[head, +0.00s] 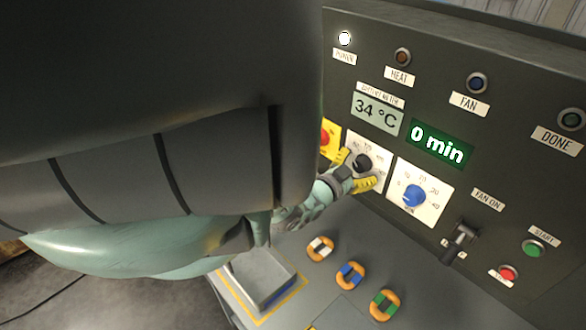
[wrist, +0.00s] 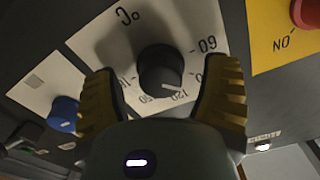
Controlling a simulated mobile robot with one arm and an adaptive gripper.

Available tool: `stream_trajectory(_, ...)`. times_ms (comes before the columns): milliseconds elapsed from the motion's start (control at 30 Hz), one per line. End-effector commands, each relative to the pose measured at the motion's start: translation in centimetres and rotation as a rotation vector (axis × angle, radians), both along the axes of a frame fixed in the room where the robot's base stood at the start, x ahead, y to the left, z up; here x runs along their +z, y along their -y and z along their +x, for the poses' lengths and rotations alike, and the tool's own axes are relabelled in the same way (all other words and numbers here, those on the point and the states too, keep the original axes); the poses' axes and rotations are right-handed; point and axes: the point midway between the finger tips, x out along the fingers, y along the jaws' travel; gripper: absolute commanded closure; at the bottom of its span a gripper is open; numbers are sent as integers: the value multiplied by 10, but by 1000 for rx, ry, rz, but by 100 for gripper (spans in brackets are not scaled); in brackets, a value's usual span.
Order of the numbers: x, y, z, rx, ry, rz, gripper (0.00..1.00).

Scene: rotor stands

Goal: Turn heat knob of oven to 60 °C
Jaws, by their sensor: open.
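The black heat knob (wrist: 160,70) sits on a white dial plate (wrist: 110,42) marked °C in the wrist view. Its numbers include 60 and 120, and its pointer line appears near the 120 side. My gripper (wrist: 165,95) is open, with one yellow-padded finger on each side of the knob; I cannot tell whether either finger touches it. In the head view the heat knob (head: 362,163) is between the fingers of my gripper (head: 359,170). The oven's temperature display (head: 376,114) reads 34 °C.
A blue timer knob (head: 414,195) sits right of the heat knob. A red button on a yellow plate (wrist: 290,45) sits on its other side. A black lever (head: 461,240) and green start button (head: 534,247) are farther right. Several ring-shaped parts (head: 350,275) lie below.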

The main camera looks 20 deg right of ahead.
Motion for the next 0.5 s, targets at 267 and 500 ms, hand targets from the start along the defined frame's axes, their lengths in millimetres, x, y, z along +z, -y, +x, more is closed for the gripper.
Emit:
stream_trajectory(267, 1, 7, 2, 1, -1, -1, 25)
stream_trajectory(500, 1, 7, 2, 0, -1, 0, 23)
